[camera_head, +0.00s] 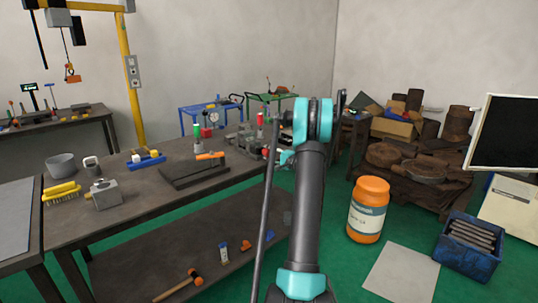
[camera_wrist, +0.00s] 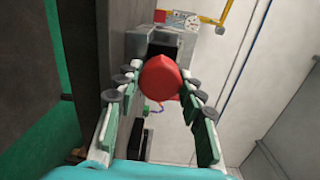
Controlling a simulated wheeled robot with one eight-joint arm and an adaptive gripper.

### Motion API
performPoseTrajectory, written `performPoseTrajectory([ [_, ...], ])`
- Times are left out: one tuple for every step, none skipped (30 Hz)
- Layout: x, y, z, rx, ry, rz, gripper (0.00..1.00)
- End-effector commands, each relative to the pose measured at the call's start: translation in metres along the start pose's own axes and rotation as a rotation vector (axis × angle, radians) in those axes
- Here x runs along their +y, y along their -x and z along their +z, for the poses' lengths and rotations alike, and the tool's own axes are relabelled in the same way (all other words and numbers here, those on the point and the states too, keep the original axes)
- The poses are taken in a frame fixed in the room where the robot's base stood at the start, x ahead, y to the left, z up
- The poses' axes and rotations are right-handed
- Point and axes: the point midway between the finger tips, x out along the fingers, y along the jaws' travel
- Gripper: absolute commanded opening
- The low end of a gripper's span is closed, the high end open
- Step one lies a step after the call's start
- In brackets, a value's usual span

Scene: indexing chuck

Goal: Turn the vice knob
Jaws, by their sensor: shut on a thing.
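A round red knob (camera_wrist: 161,78) sits between the two green-and-white fingers of my gripper (camera_wrist: 164,83) in the wrist view. My gripper is shut on the knob, with its dark pads along both sides of it. A grey metal body, likely the vice (camera_wrist: 182,45), shows just beyond the knob. In the head view, grey machine parts (camera_head: 243,142) stand at the right end of the workbench.
An orange jar (camera_head: 368,209) and a blue crate (camera_head: 469,246) stand on the green floor at right. A pallet (camera_head: 408,169) lies behind them.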

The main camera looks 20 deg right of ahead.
Motion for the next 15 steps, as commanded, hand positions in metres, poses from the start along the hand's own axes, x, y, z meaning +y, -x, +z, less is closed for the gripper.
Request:
performPoseTrajectory([
  [0.0009,0.0005,0.0004,-0.001,0.001,0.002,0.1],
  [0.0009,0.0005,0.0004,-0.001,0.001,0.002,0.4],
  [0.0008,0.0005,0.0004,-0.001,0.0,0.002,0.44],
  [0.0008,0.0005,0.0003,-0.001,0.0,0.001,0.48],
  [0.0007,0.0005,0.0003,-0.001,0.0,0.001,0.52],
  [0.0007,0.0004,0.0002,-0.001,0.0,0.001,0.57],
  [0.0007,0.0004,0.0003,-0.001,0.0,0.001,0.6],
  [0.0006,0.0004,0.0002,-0.001,0.0,0.001,0.6],
  [0.0006,0.0003,0.0002,-0.001,0.0,0.001,0.6],
  [0.0006,0.0003,0.0002,-0.001,0.0,0.001,0.6],
  [0.0006,0.0003,0.0002,0.0,0.0,0.001,0.6],
  [0.0006,0.0003,0.0001,0.0,0.0,0.001,0.6],
  [0.0005,0.0003,0.0001,0.0,0.0,0.001,0.6],
  [0.0005,0.0003,0.0001,0.0,0.0,0.001,0.6],
  [0.0005,0.0003,0.0001,0.0,-0.001,0.001,0.6],
])
